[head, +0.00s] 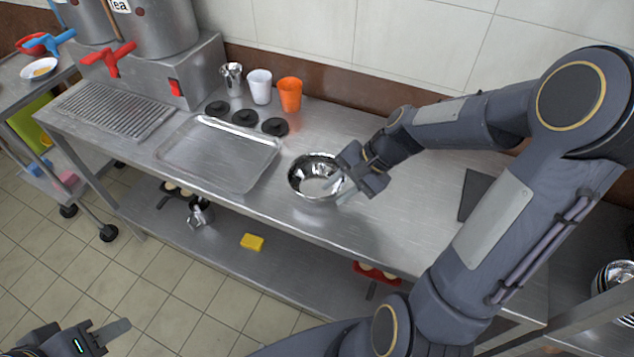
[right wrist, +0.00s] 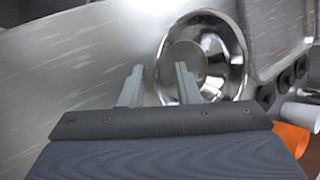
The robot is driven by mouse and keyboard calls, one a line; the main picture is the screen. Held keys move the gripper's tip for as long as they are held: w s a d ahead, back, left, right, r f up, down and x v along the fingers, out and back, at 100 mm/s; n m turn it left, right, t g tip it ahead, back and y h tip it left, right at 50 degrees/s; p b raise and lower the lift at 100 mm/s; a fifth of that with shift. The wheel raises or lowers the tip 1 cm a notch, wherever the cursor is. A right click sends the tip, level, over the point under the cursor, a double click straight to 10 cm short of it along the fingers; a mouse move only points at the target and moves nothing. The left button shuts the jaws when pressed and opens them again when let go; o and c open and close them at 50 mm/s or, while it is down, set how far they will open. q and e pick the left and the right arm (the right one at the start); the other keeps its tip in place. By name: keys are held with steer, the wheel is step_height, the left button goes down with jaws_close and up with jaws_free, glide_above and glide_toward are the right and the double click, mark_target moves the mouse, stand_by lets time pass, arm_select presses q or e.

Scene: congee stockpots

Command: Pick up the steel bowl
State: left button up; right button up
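The shiny steel bowl (head: 309,178) stands upright on the steel table, right of the shallow tray. My right gripper (head: 341,191) is at the bowl's right side, pointing down. In the right wrist view the bowl (right wrist: 226,50) lies beyond the fingers of my right gripper (right wrist: 159,80). The fingers are apart, one over the bowl's inside and one outside its near-left rim. Whether either finger touches the bowl cannot be told. My left gripper (head: 118,328) is low at the bottom left, away from the table, with only one finger clearly showing.
A steel tray (head: 190,181) lies left of the bowl. Several black lids (head: 245,118), a white cup (head: 260,86), an orange cup (head: 290,94) and a steel cup (head: 232,79) stand behind. A dark flat slab (head: 476,192) lies right. The front table strip is clear.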

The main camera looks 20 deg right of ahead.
steer(key=shift+a, duration=0.1)
jaws_close()
stand_by(0.4)
steer(key=shift+r, duration=0.3)
step_height(320, 180, up, 2)
steer(key=shift+r, duration=0.2)
steer(key=s+d+r, duration=0.2)
steer(key=s+r, duration=0.3)
steer(key=s, duration=0.1)
steer(key=s+d+r, duration=0.3)
steer(key=s+r, duration=0.1)
steer(key=s, duration=0.3)
steer(key=shift+d+r, duration=0.3)
steer(key=shift+r, duration=0.1)
